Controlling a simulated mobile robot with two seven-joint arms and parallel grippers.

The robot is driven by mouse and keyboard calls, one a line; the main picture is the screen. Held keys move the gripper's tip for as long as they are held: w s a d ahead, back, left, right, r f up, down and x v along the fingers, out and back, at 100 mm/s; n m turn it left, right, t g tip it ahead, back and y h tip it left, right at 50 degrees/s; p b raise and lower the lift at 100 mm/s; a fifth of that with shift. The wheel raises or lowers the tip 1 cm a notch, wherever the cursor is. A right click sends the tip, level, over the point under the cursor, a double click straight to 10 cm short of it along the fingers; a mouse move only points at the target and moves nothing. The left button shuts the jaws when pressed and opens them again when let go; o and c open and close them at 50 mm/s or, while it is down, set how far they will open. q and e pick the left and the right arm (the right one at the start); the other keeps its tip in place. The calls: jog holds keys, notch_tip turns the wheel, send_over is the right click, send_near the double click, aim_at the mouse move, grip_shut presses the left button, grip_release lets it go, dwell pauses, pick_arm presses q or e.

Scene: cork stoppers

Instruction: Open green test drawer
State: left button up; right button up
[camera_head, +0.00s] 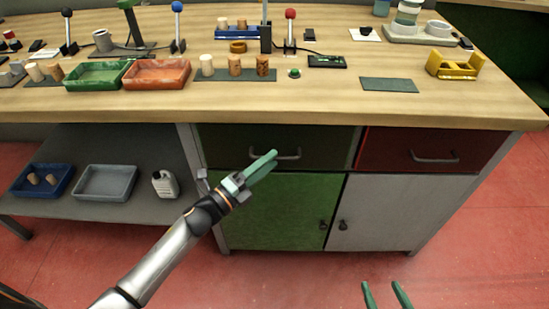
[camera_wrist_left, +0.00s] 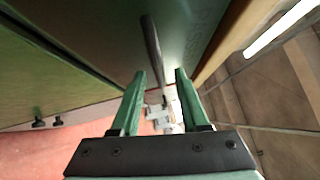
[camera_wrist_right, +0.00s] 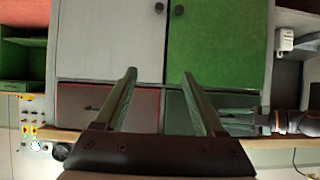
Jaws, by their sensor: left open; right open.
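The green test drawer (camera_head: 228,139) is the dark green front at the bench's upper left, and it looks closed. My right gripper (camera_head: 384,285) is open and empty, low in front of the bench. The right wrist view shows its open fingers (camera_wrist_right: 159,73) with nothing between them.
A red drawer (camera_head: 385,148) with a handle is to the right. Below are a green door (camera_head: 285,205) and a grey door (camera_head: 385,212). A shelf at left holds a blue tray (camera_head: 42,192) and a grey tray (camera_head: 105,195). The red floor (camera_head: 470,260) in front is clear.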

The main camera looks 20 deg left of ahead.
pick_arm(q)
jog(key=shift+x, duration=1.2)
jog(key=shift+c, duration=0.3)
grip_shut()
